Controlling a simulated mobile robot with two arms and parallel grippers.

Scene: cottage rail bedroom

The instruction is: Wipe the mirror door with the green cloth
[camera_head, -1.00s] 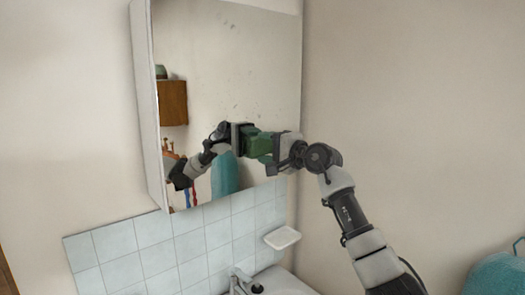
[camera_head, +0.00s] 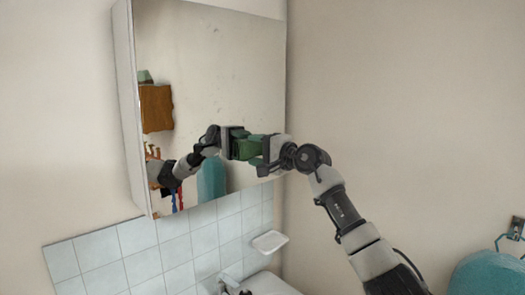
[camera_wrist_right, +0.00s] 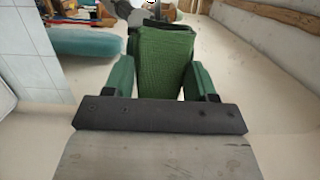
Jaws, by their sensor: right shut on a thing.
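The mirror door (camera_head: 195,60) is the front of a white wall cabinet and fills the upper middle of the head view. A few small dark specks show on its upper part. My right gripper (camera_head: 262,148) is shut on the green cloth (camera_head: 254,147) at the lower right part of the mirror. The cloth seems to be at the glass, but its reflection merges with it, so I cannot tell if they touch. In the right wrist view the cloth (camera_wrist_right: 163,62) is a folded green pad between the two green-sided fingers. My left gripper is not in view.
A white soap dish (camera_head: 269,242) sticks out from the wall below the mirror, above a sink (camera_head: 262,285) partly cut off. Pale tiles (camera_head: 130,262) cover the wall there. A teal object (camera_head: 485,275) is at the lower right. The wall to the right is bare.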

